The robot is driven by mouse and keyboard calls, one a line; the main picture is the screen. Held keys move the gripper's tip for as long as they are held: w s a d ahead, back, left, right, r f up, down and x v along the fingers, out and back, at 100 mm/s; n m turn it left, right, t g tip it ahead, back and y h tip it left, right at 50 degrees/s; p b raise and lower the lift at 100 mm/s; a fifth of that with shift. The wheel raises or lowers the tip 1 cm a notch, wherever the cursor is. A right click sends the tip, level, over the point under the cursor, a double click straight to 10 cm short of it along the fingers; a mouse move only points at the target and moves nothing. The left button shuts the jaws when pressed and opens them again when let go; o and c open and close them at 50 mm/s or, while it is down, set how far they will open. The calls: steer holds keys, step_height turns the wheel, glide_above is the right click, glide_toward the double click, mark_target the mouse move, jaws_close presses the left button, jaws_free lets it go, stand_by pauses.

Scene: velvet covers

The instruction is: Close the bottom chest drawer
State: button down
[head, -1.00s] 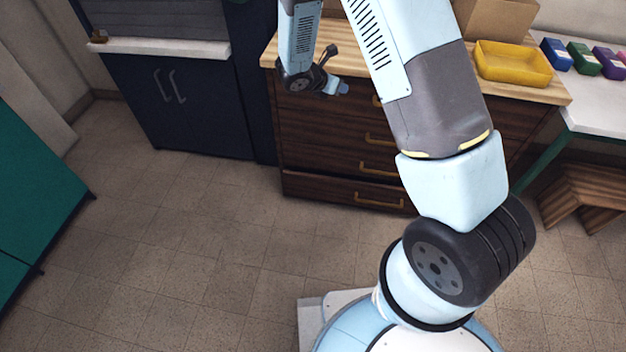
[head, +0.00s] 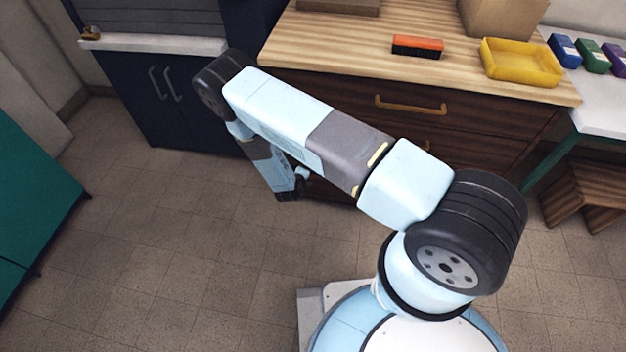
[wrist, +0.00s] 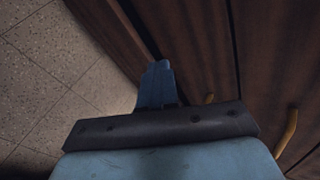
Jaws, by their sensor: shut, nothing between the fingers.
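The dark wooden chest (head: 480,110) stands with its front toward me in the head view. Its bottom drawer (head: 330,191) shows only as a small strip below my arm, mostly hidden. In the wrist view the chest's dark wood front (wrist: 200,40) fills the right side. A lower wooden panel (wrist: 108,25), apparently the bottom drawer, lies beside a dark gap, so it seems to stand out a little. My gripper (wrist: 157,85) is shut and empty, low at the chest's front left. Its tip is close to that panel; I cannot tell if they touch. It is small in the head view (head: 301,174).
A yellow tray (head: 520,63) and an orange-black block (head: 417,46) are on the chest top. A dark blue cabinet (head: 180,95) stands to the left, a wooden stool (head: 585,195) to the right. The tiled floor (head: 190,240) in front is clear.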

steer(key=s+f+n+y, duration=0.1)
steer(key=s+f+n, duration=0.3)
steer(key=f, duration=0.4)
glide_toward(314, 180)
steer(key=w+f, duration=0.3)
steer(key=f, duration=0.1)
steer(key=shift+w+d+r+g, duration=0.1)
steer(key=shift+w+d+g, duration=0.2)
steer(key=shift+w+d, duration=0.4)
steer(key=shift+w+a, duration=0.1)
steer(key=shift+a, duration=0.05)
